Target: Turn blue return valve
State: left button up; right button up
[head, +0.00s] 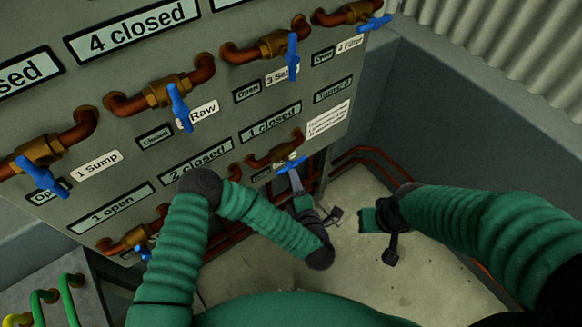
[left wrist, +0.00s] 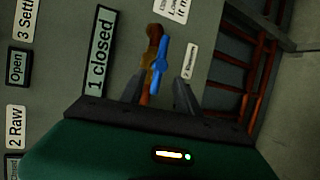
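A blue valve handle (head: 291,164) sits on a copper pipe with a brass body (head: 272,157), low on the grey panel under the "1 closed" label. The small tag beside it is too hidden to read. In the left wrist view, the blue handle (left wrist: 161,62) stands lengthwise ahead of and between the fingertips. My left gripper (left wrist: 160,86) is open, its fingers on either side of the handle's line; contact cannot be told. In the head view, my left gripper (head: 297,180) is just below the handle. My right gripper (head: 390,245) hangs over the floor, away from the panel, its fingers unclear.
Other blue-handled valves (head: 179,107) line the panel (head: 225,100) above and left. Red-brown pipes (head: 372,152) run low along the wall at right. The concrete floor (head: 365,265) is clear. A grey box with green and yellow pipes (head: 68,300) stands lower left.

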aim_at(291, 165)
pick_arm(q)
jog(key=x, duration=0.6)
jog(key=shift+w+d+r, duration=0.1)
jog(key=shift+w+d, duration=0.15)
jog(key=shift+w, duration=0.15)
jog(key=shift+w+a, duration=0.2)
jog(key=shift+w, duration=0.15)
jog(key=shift+s, duration=0.15)
grip_shut()
